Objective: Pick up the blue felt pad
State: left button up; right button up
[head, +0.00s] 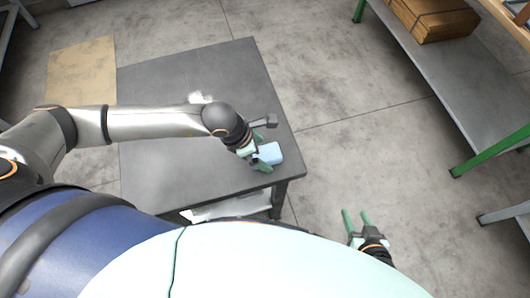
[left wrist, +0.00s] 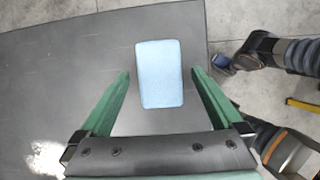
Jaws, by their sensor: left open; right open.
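The blue felt pad (head: 270,153) is a light blue rounded rectangle lying flat near the right edge of the dark table. In the left wrist view the pad (left wrist: 159,73) lies ahead of and between the fingers, with gaps on both sides. My left gripper (head: 257,162) is over the pad in the head view and partly hides it. In the left wrist view its green fingers (left wrist: 160,80) are spread, with nothing held. My right gripper (head: 357,219) is open and empty, off to the right of the table over the floor.
The dark grey table (head: 160,165) is mostly bare, with a small white thing (head: 200,98) partly behind my left arm. Floor between table and shelf is clear.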

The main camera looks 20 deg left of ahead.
pick_arm(q)
jog(key=shift+w+d+f, duration=0.1)
jog(key=shift+d+f, duration=0.05)
jog(key=shift+f, duration=0.3)
jog(key=c, duration=1.4)
jog(key=shift+r, duration=0.15)
